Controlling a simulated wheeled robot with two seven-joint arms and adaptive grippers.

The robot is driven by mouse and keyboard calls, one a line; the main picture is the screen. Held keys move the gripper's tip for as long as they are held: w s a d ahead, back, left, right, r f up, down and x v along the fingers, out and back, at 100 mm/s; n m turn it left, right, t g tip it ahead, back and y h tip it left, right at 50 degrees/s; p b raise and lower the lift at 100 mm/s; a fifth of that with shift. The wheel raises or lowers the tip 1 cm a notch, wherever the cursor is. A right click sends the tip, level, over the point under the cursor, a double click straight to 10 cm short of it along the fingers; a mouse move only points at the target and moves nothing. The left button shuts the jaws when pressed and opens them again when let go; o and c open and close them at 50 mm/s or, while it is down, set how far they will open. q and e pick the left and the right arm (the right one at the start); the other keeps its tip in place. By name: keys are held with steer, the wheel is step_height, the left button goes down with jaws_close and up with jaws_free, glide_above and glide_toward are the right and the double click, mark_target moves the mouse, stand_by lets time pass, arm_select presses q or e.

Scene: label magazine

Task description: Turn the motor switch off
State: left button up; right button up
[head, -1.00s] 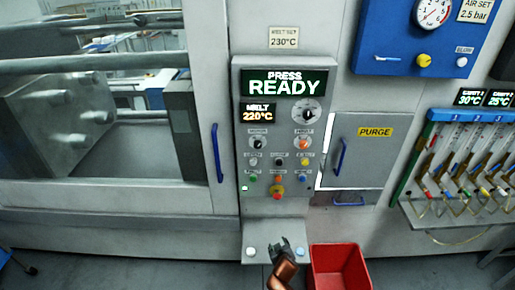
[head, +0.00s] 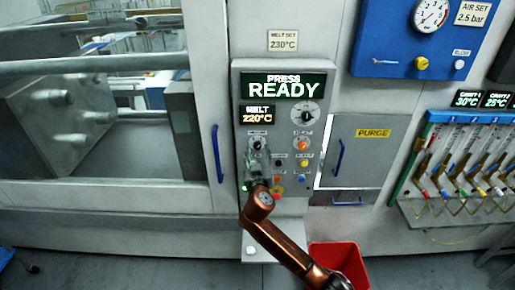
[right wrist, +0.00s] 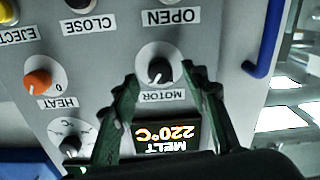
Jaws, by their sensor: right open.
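The motor switch (right wrist: 160,70) is a black knob on a pale round dial labelled MOTOR, seen upside down in the right wrist view. In the head view the motor switch (head: 257,143) is at the left of the control panel (head: 283,222), under the MELT 220°C display. My right gripper (head: 257,155) is in front of the panel just below it. In the right wrist view the fingers of my right gripper (right wrist: 162,82) are open, one on each side of the knob. I cannot tell whether they touch it. My left gripper is out of view.
The orange HEAT knob (right wrist: 38,82) is close to the motor switch, and small push buttons lie below in the head view. A blue door handle (head: 217,153) is left of the panel. A red bin (head: 340,258) stands on the floor below.

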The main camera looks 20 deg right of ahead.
mark_target(257, 146)
steer(key=shift+x, duration=1.4)
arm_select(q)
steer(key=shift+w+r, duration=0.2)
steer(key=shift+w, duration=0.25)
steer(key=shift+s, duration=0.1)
arm_select(e)
steer(key=shift+c, duration=0.3)
steer(key=c, duration=0.3)
jaws_close()
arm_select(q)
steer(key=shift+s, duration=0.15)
